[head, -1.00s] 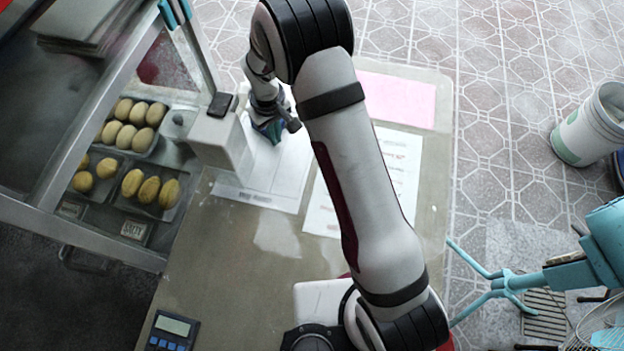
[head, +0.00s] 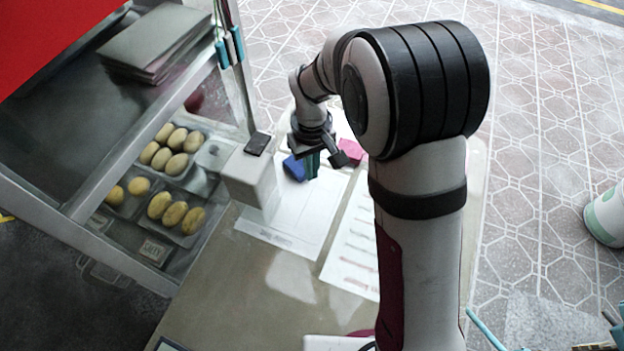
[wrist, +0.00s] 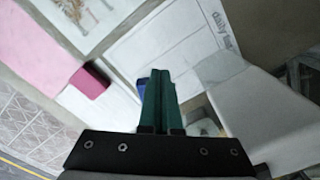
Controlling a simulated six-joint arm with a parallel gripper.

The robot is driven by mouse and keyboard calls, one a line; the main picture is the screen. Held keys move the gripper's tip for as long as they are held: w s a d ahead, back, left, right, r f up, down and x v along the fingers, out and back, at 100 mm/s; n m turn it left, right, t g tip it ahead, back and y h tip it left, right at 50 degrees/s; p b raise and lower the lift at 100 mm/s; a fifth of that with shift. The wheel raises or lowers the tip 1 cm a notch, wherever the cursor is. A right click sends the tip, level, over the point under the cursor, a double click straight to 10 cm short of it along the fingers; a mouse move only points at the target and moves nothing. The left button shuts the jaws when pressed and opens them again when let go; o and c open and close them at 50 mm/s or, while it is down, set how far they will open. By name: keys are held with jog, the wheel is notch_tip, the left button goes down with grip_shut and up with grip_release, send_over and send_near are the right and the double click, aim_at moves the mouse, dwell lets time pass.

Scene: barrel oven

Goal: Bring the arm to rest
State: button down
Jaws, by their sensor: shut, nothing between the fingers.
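My gripper (head: 312,165) points down above the far part of the table (head: 245,290), and its green fingers are together with nothing held. In the wrist view the shut fingers (wrist: 160,100) fill the centre. A blue block (head: 292,168) lies on the white sheet just left of the fingers, and it shows partly hidden behind them in the wrist view (wrist: 142,86). A magenta block (head: 351,149) lies to the right of the gripper; it is clear of the fingers in the wrist view (wrist: 90,82).
A white box with a dark top (head: 252,176) stands close to the left of my gripper. Further left is a glass-fronted case holding trays of potato-like items (head: 175,213). Printed sheets (head: 290,220) lie flat on the table. Tiled floor (head: 545,230) is at the right.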

jog(key=s+d+r+m, duration=0.5)
jog(key=s+d+r, duration=0.2)
jog(key=s+r, duration=0.3)
jog(key=s+d+r+m+y, duration=0.1)
jog(key=s+m, duration=0.5)
jog(key=s, duration=0.8)
jog(key=shift+d+r+m+y, duration=0.3)
jog(key=shift+d+r+y, duration=0.15)
jog(key=shift+d, duration=0.25)
